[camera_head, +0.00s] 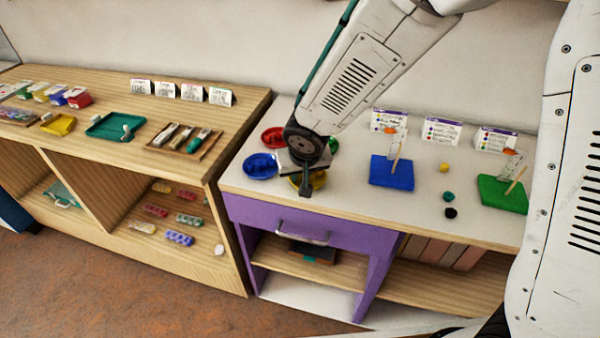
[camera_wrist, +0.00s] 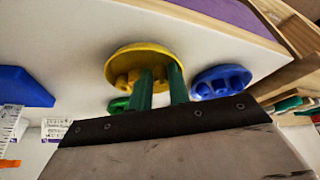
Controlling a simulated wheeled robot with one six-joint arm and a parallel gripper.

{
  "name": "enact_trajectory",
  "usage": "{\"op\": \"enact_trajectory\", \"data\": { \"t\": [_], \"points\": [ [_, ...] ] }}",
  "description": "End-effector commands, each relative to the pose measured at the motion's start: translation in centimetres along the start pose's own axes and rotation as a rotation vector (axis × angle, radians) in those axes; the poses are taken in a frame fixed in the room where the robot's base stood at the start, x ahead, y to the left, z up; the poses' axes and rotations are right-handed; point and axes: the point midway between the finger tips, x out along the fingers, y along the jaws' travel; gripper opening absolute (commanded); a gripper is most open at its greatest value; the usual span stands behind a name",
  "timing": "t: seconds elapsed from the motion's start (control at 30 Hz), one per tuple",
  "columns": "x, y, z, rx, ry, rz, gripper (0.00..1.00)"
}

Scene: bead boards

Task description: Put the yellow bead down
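A yellow dish (camera_head: 318,180) stands on the white tabletop, partly hidden under my gripper (camera_head: 305,192). In the wrist view the yellow dish (camera_wrist: 122,58) holds several yellow lumps that look like beads. My gripper's two green fingers (camera_wrist: 161,80) reach to the dish, with a narrow gap between them. Yellow shows in the gap, but I cannot tell whether a bead is gripped there or is part of the dish contents behind. A single yellow bead (camera_head: 444,168) lies loose on the white tabletop to the right, well apart from my gripper.
A red dish (camera_head: 272,136), a blue dish (camera_head: 260,166) and a partly hidden green dish (camera_head: 333,145) stand close around my gripper. To the right are a blue board (camera_head: 391,173) with a peg, a teal bead (camera_head: 448,196), a black bead (camera_head: 451,213) and a green board (camera_head: 502,194).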

Motion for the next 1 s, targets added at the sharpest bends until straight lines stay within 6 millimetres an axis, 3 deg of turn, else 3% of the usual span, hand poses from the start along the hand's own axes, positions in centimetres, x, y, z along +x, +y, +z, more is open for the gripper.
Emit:
{"op": "enact_trajectory", "data": {
  "t": [0.17,0.6,0.8,1.0],
  "points": [
    [-1.9,-0.1,-0.4,0.001,0.006,-0.002,0.19],
    [-10.6,-0.1,-0.3,0.001,0.004,-0.002,0.19],
    [-12.3,0.0,-0.2,0.000,0.001,-0.001,0.19],
    [-12.5,0.0,-0.2,0.001,0.000,0.000,0.19]
  ]
}}
